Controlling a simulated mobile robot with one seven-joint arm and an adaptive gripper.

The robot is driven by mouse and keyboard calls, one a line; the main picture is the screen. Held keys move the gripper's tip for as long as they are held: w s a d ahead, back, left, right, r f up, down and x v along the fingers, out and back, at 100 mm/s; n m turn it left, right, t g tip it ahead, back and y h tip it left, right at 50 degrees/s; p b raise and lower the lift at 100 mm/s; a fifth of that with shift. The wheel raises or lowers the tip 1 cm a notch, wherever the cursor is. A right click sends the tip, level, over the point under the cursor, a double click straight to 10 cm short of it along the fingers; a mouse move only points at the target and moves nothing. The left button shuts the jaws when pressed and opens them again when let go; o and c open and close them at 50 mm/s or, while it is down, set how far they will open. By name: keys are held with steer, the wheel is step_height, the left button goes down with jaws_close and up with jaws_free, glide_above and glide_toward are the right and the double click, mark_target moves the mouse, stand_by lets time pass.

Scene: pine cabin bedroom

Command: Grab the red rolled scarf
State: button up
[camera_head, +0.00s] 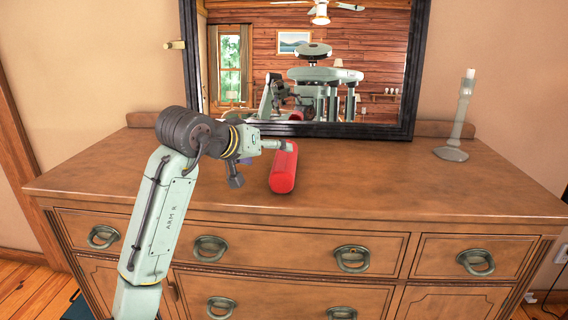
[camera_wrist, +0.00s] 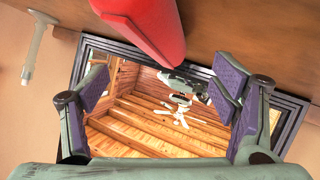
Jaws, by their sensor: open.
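The red rolled scarf (camera_head: 284,172) lies on the dresser top, in front of the mirror, its length running from front to back. In the head view my gripper (camera_head: 280,145) is at the scarf's far end, partly in front of it. Whether a finger touches the scarf I cannot tell.
The wooden dresser (camera_head: 370,190) has a wide clear top to the right of the scarf. A dark-framed mirror (camera_head: 412,75) stands behind, close to my gripper, and reflects the room and me. A pale candlestick (camera_head: 457,118) stands at the back right.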

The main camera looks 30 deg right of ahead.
mark_target(280, 155)
steer(key=shift+s+p+x, duration=0.15)
steer(key=shift+p+x, duration=0.25)
steer(key=shift+x, duration=1.15)
steer(key=shift+s+p+x, duration=0.1)
steer(key=shift+p+x, duration=0.3)
steer(key=shift+x, duration=1.2)
steer(key=shift+c, duration=0.2)
steer(key=c, duration=1.5)
steer(key=shift+c, duration=0.2)
